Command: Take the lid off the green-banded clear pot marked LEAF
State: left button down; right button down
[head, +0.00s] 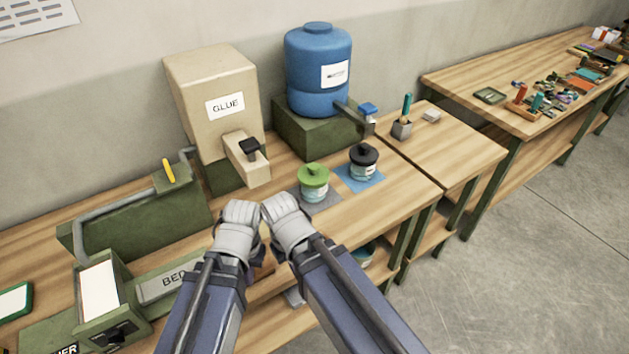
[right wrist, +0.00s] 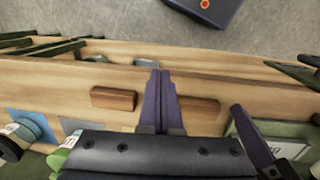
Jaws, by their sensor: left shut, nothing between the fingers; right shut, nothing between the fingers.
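In the head view a clear pot with a green lid (head: 313,176) stands upright on a grey mat (head: 323,203). Its lid with a round knob is on. The pot's label is too small to read. My left gripper (head: 243,208) and right gripper (head: 275,203) are close together, left of and nearer than this pot, and apart from it. Both are shut and empty. In the right wrist view my right gripper's dark fingers (right wrist: 160,75) are pressed together over the bench edge. A green piece of what may be this lid (right wrist: 57,158) shows at lower left, partly hidden.
A black-lidded pot (head: 363,163) stands on a blue mat (head: 360,182) just right of the green one. Behind are a beige GLUE dispenser (head: 213,105) and a blue barrel (head: 318,75) with a tap. A green machine (head: 140,225) is at left.

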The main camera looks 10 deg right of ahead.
aim_at(313, 174)
jog(key=i+l, duration=0.1)
jog(key=l, duration=0.4)
jog(key=i+l, duration=0.1)
jog(key=l, duration=0.4)
jog(key=i+l, duration=0.1)
jog(key=l, duration=0.4)
jog(key=l+u, duration=0.25)
jog(key=l, duration=0.35)
jog(key=u, duration=1.45)
jog(key=i+l, duration=0.05)
